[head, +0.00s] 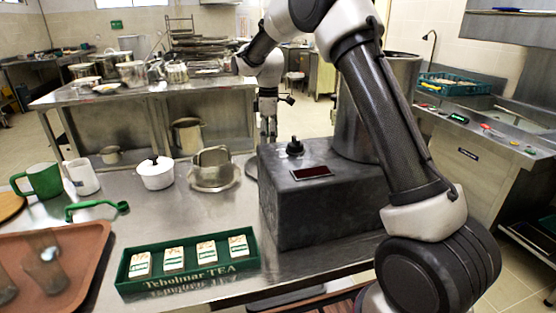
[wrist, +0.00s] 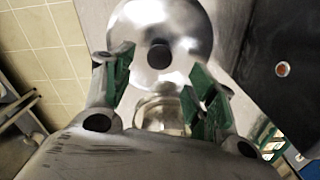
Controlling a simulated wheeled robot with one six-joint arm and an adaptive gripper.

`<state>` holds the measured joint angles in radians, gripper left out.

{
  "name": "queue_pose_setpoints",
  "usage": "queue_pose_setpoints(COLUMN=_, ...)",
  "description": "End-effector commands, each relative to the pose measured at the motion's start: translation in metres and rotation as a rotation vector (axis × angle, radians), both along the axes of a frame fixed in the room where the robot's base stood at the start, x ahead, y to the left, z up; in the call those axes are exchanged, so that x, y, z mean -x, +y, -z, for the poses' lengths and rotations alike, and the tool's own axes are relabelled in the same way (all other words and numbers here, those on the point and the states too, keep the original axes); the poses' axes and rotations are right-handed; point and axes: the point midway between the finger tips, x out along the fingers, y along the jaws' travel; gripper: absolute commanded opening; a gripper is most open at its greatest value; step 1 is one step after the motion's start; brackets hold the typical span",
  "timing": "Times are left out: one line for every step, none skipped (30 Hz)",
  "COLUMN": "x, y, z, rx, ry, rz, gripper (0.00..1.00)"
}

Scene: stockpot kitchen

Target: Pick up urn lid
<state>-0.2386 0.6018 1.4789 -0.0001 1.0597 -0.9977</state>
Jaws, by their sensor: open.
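A shiny round metal lid with a black knob, the urn lid (wrist: 183,30), fills the upper middle of the wrist view. My gripper (wrist: 158,75) is open, with its green-padded fingers to either side below the knob. The fingers hold nothing, and the knob appears apart from both. I cannot clearly pick out the lid there. A tall steel cylinder (head: 406,75) stands partly hidden behind my arm.
A dark box (head: 318,215) with a red display stands on the steel counter. To its left are a steel pot (head: 214,172), a white lidded pot (head: 155,174), a green mug (head: 41,180), a brown tray (head: 85,250) and a green tea box (head: 190,277). A back table (head: 130,95) holds several pots.

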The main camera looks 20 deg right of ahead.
Motion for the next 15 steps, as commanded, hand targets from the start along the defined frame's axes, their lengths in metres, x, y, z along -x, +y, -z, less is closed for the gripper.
queue_pose_setpoints(x=0.001, y=0.000, z=0.005, rx=0.001, ry=0.003, rz=0.000, gripper=0.57)
queue_pose_setpoints(x=0.001, y=0.000, z=0.009, rx=0.001, ry=0.003, rz=0.000, gripper=0.57)
queue_pose_setpoints(x=0.001, y=0.000, z=0.014, rx=0.001, ry=0.003, rz=0.000, gripper=0.57)
queue_pose_setpoints(x=0.001, y=0.000, z=0.018, rx=0.001, ry=0.003, rz=0.000, gripper=0.57)
queue_pose_setpoints(x=0.001, y=0.000, z=0.022, rx=0.001, ry=0.004, rz=0.000, gripper=0.57)
queue_pose_setpoints(x=0.001, y=0.000, z=0.027, rx=0.002, ry=0.005, rz=0.000, gripper=0.57)
queue_pose_setpoints(x=0.001, y=0.000, z=0.030, rx=0.001, ry=0.003, rz=0.000, gripper=0.57)
queue_pose_setpoints(x=0.000, y=0.000, z=0.034, rx=0.001, ry=0.003, rz=0.000, gripper=0.57)
queue_pose_setpoints(x=0.001, y=0.000, z=0.040, rx=0.001, ry=0.004, rz=0.000, gripper=0.57)
queue_pose_setpoints(x=0.000, y=0.000, z=0.046, rx=0.001, ry=0.004, rz=0.000, gripper=0.57)
queue_pose_setpoints(x=0.000, y=0.000, z=0.051, rx=0.001, ry=0.004, rz=0.000, gripper=0.57)
queue_pose_setpoints(x=0.001, y=0.000, z=0.058, rx=0.001, ry=0.006, rz=0.000, gripper=0.57)
queue_pose_setpoints(x=0.000, y=0.000, z=0.062, rx=0.001, ry=0.004, rz=0.000, gripper=0.57)
queue_pose_setpoints(x=0.000, y=0.000, z=0.065, rx=0.001, ry=0.003, rz=0.000, gripper=0.57)
queue_pose_setpoints(x=0.000, y=0.000, z=0.070, rx=0.001, ry=0.003, rz=0.000, gripper=0.57)
